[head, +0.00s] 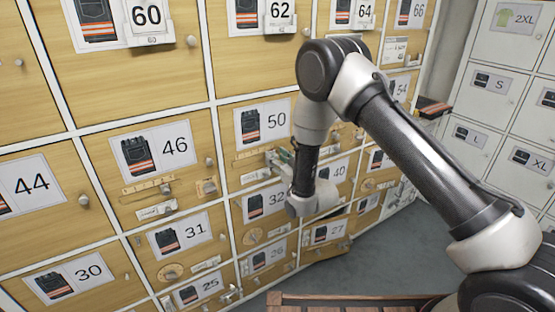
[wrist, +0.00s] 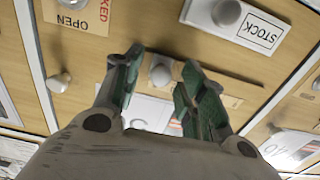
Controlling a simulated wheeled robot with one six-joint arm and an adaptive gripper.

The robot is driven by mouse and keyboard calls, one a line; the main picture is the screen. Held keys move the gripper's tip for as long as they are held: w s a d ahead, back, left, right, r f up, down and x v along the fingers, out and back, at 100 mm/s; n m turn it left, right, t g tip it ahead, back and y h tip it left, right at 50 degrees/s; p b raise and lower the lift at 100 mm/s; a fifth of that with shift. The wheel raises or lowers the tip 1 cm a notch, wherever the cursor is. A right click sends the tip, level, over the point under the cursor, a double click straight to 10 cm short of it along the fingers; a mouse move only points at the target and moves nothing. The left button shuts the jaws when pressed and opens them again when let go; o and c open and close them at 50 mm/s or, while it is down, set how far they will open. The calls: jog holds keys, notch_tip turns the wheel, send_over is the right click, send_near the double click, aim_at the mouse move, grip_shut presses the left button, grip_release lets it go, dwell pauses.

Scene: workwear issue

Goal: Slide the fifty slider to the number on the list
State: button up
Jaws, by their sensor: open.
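The fifty locker door (head: 287,108) carries a black vest picture and the number 50. Below its label is a brown slider strip (head: 252,153), which also shows in the wrist view (wrist: 235,76). A round pale slider knob (wrist: 160,72) sits on that strip. My gripper (head: 278,158) is at this strip in the head view, and hides part of it. In the wrist view my gripper (wrist: 152,75) is open, its green-padded fingers on either side of the knob, with gaps visible. Scale numbers on the strip are not readable. I cannot make out a list.
A white STOCK plate (wrist: 250,28) with a knob and an OPEN/LOCKED label (wrist: 78,14) are close to the strip. A door knob (wrist: 59,82) is at the left. The forty-six door (head: 100,160) has similar fittings. A wooden slatted surface (head: 345,304) is low in front.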

grip_shut()
jog(key=shift+s+a, duration=0.7)
jog(key=shift+a, duration=0.35)
grip_release()
jog(key=shift+s, duration=0.15)
jog(key=v, duration=1.1)
jog(key=shift+s+d, duration=0.25)
jog(key=shift+d, duration=0.05)
